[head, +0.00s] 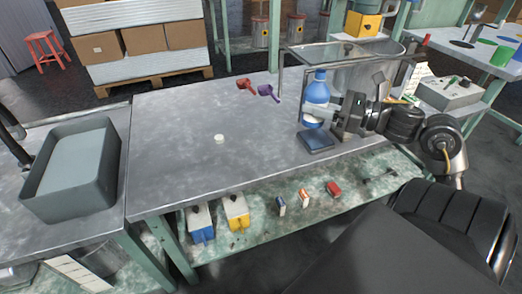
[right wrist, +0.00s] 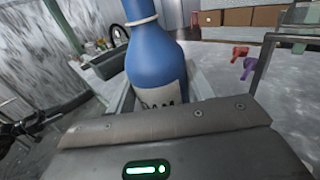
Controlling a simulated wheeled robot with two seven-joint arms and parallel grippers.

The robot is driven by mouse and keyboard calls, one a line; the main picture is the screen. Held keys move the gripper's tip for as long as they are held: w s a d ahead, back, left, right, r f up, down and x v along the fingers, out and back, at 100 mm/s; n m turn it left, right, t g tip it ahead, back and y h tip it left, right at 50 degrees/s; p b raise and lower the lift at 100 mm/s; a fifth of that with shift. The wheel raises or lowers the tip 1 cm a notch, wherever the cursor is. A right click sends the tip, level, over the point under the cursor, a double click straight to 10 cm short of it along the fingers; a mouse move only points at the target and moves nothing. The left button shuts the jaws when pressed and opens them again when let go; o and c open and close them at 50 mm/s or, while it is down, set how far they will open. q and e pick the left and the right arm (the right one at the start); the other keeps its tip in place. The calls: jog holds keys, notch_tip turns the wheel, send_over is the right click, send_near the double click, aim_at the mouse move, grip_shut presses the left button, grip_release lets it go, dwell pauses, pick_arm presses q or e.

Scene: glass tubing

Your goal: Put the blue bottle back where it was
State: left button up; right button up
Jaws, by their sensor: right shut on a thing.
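The blue bottle (head: 317,90) is upright near the right end of the grey table in the head view. It has a pale label and a light ring at its neck. My right gripper (head: 318,112) is shut on its lower body, reaching in from the right. In the right wrist view the bottle (right wrist: 155,50) stands between the fingers, its label partly visible and its base hidden. I cannot tell whether the base touches the table. My left gripper does not show.
A dark blue square pad (head: 316,142) lies just in front of the bottle. A clear-walled tank (head: 355,72) stands behind it. Red (head: 246,85) and purple (head: 268,92) scoop-like items and a white cap-like piece (head: 219,139) lie on the table.

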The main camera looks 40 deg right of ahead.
jog(key=shift+w+a+f+b, duration=0.35)
jog(key=shift+w+a+f, duration=0.65)
jog(key=shift+w+f, duration=0.8)
jog(key=shift+w+a+f+b, duration=0.3)
jog(key=shift+w+a+f, duration=0.85)
jog(key=shift+w, duration=1.1)
jog(key=shift+w+a+f+b, duration=0.35)
jog(key=shift+w+a+f, duration=0.45)
jog(key=shift+w+f, duration=1.05)
jog(key=shift+w+a+f+b, duration=0.15)
jog(key=shift+w+f, duration=0.1)
jog(key=shift+f, duration=0.35)
jog(key=shift+w+a+f+b, duration=0.1)
jog(key=shift+w+f+b, duration=0.1)
jog(key=shift+f, duration=0.35)
jog(key=shift+d+f, duration=0.1)
jog(key=shift+f, duration=0.45)
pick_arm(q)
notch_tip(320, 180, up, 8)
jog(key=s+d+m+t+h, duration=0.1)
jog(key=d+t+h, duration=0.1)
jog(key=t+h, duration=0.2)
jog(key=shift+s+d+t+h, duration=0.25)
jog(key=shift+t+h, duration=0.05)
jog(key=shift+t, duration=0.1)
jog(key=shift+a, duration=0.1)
